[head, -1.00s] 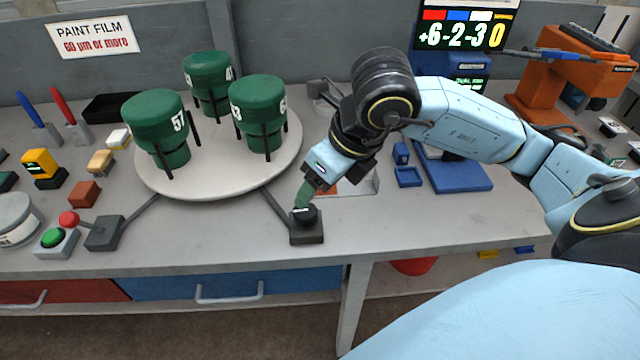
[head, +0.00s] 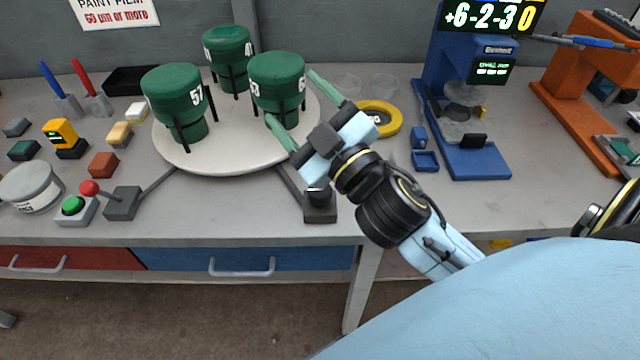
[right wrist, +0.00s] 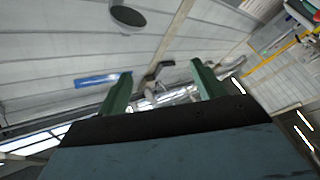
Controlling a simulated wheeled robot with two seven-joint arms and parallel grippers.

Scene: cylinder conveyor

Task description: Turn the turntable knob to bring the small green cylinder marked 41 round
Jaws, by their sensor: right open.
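The pale round turntable (head: 230,164) carries three green cylinders on black supports. The front left cylinder (head: 172,88) shows 57. The right cylinder (head: 277,75) has partly visible digits, and the back cylinder (head: 227,42) has a side label too small to read surely. The black knob (head: 319,196) is on a dark block in front of the turntable's right side. My right gripper (head: 292,97) is open and empty, its green fingers apart beside the right cylinder, up and left of the knob. Its fingers also show in the right wrist view (right wrist: 161,80). My left gripper is out of view.
A red-balled lever (head: 90,188) and green button (head: 73,205) are at the left front. A yellow ring (head: 388,128) lies right of the turntable, before a blue stand (head: 480,160). Small coloured blocks lie at left. The bench front edge is mostly clear.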

